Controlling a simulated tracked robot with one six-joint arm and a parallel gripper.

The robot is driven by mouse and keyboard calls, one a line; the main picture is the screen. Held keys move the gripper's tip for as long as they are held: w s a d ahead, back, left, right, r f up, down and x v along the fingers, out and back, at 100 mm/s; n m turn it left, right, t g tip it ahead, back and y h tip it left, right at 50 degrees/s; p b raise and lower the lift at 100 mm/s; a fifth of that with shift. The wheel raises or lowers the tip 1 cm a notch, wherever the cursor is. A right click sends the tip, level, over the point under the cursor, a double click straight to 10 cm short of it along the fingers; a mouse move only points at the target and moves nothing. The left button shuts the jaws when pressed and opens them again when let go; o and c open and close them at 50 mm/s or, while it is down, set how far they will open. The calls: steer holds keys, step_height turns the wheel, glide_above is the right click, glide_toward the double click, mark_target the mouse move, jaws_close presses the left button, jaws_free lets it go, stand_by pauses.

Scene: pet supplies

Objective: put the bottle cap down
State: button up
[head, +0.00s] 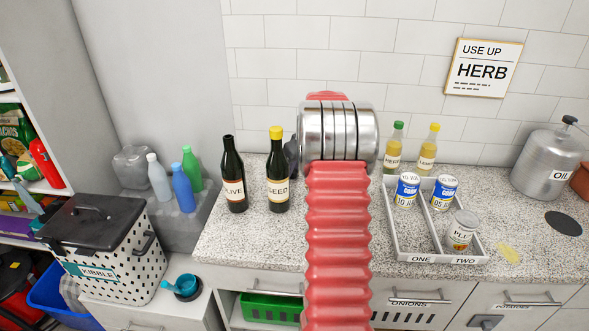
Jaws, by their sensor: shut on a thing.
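My gripper's jaws are hidden behind my own red ribbed arm and its metal rings in the middle of the head view. I cannot see a loose bottle cap. The dark OLIVE bottle (233,175) stands upright on the counter, with a dark top and no coloured cap to be seen. The dark SEED bottle (277,170) stands beside it with a yellow cap. Behind the arm to the right stand a green-capped bottle (394,150) and a yellow-capped bottle (428,150).
A divided tray (410,257) marked ONE and TWO holds two blue-and-white cans and a PILLS jar (461,232). An OIL canister (547,162), a dark disc (563,223) and a yellow patch (508,253) are at the right. The speckled counter (250,240) is clear at front left.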

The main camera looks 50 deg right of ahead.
steer(key=o, duration=1)
steer(key=shift+f, duration=0.1)
steer(key=v, duration=1.2)
stand_by(0.5)
